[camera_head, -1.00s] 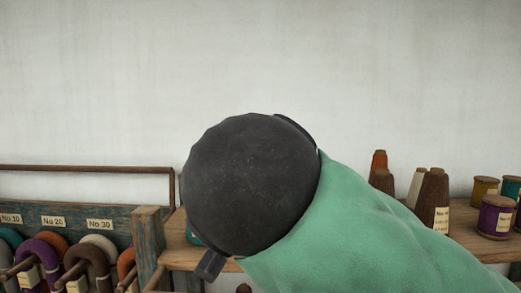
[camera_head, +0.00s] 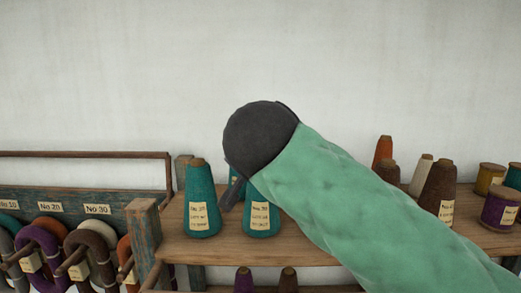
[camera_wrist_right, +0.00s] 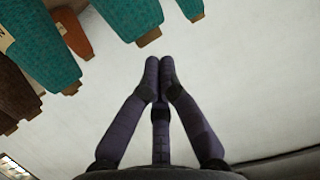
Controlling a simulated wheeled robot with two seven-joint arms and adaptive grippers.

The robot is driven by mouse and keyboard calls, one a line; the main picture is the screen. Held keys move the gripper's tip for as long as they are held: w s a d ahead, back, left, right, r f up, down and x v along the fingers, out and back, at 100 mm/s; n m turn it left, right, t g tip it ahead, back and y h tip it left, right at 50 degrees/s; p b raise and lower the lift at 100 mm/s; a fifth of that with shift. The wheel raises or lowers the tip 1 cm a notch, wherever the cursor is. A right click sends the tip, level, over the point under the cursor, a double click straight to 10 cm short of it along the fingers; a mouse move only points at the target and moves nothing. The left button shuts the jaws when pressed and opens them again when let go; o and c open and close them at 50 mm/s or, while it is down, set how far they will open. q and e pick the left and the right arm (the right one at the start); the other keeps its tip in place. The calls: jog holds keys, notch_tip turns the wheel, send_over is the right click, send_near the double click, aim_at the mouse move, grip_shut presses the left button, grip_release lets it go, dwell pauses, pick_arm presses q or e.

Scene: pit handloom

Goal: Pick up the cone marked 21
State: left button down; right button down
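Each has a cream label; the numbers are too small to read surely. My right arm reaches in from the right and hides the right cone's top. My right gripper (camera_head: 231,194) shows as a dark piece between the two cones. In the right wrist view its fingertips (camera_wrist_right: 160,68) meet with nothing between them. Teal cones (camera_wrist_right: 130,14) hang into the top of that tilted view, apart from the fingertips. My left gripper is not in view.
An orange cone (camera_head: 382,150), a white cone (camera_head: 421,172) and brown cones (camera_head: 437,190) stand right on the shelf (camera_head: 300,250), beside spools (camera_head: 498,209). At left is a rack (camera_head: 85,222) with yarn hanks and a rail (camera_head: 80,154). A pale wall stands behind.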

jog(key=shift+w+f+b, duration=0.3)
jog(key=shift+w+f, duration=0.3)
jog(key=shift+f, duration=0.2)
jog(key=shift+s+f, duration=0.1)
jog(key=shift+s, duration=0.1)
jog(key=shift+a, duration=0.1)
jog(key=s+b, duration=0.2)
jog(key=s, duration=0.1)
jog(key=shift+s, duration=0.4)
